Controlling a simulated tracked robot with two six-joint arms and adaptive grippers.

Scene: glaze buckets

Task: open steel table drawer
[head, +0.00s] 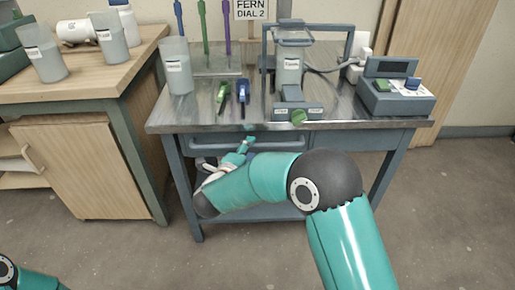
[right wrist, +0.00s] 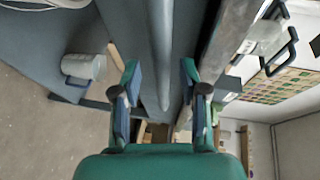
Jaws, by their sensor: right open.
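The steel table (head: 330,122) stands in the middle of the head view. Its blue-grey drawer (head: 205,142) is under the left part of the top and looks shut, partly hidden by my right arm. My right gripper (head: 248,143) is at the drawer front, open and empty. In the right wrist view, a long grey bar, which looks like the drawer's handle (right wrist: 161,50), runs lengthwise between the two open fingers (right wrist: 161,85). I cannot tell whether either finger touches it. My left gripper is out of view; only part of my left arm shows.
On the tabletop stand a beaker (head: 177,75), green and blue clips, a framed stand with a container (head: 289,68), and a scale-like device (head: 395,90). A wooden bench (head: 85,85) with labelled beakers is at left. The floor in front is clear.

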